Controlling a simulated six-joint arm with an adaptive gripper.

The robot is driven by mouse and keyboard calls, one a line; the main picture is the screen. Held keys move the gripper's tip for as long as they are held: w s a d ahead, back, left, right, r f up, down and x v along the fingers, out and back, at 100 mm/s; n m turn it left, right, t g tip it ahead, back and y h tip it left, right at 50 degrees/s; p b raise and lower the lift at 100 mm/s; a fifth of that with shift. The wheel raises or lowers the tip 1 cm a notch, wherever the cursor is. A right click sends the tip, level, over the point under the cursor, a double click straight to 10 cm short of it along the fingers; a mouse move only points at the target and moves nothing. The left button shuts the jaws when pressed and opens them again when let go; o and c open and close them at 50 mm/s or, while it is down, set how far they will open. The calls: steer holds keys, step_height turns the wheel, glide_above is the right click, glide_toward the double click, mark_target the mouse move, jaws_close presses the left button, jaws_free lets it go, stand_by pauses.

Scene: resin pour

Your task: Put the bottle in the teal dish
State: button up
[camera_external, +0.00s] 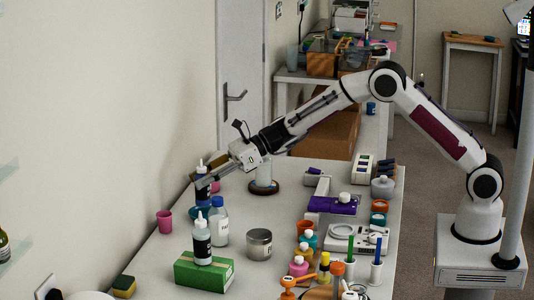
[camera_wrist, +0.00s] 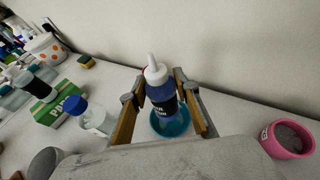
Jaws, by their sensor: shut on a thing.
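The teal dish (camera_wrist: 183,126) shows directly below and around the bottle's lower end in the wrist view. The bottle's base is hidden, so I cannot tell whether it touches the dish. In the external view the bottle (camera_external: 203,190) is at the table's left side, with my gripper (camera_external: 205,180) around it. The dish is mostly hidden there.
A blue-capped clear bottle (camera_external: 219,225), another nozzle bottle (camera_external: 201,245) on a green box (camera_external: 204,273) and a grey tin (camera_external: 259,244) stand nearby. The wall is close behind.

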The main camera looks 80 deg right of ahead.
mark_target(203, 191)
steer(key=shift+f, duration=0.15)
steer(key=shift+f, duration=1.9)
steer(key=shift+f, duration=0.15)
steer(key=o, duration=1.3)
steer(key=shift+c, duration=0.2)
steer(key=v, duration=1.2)
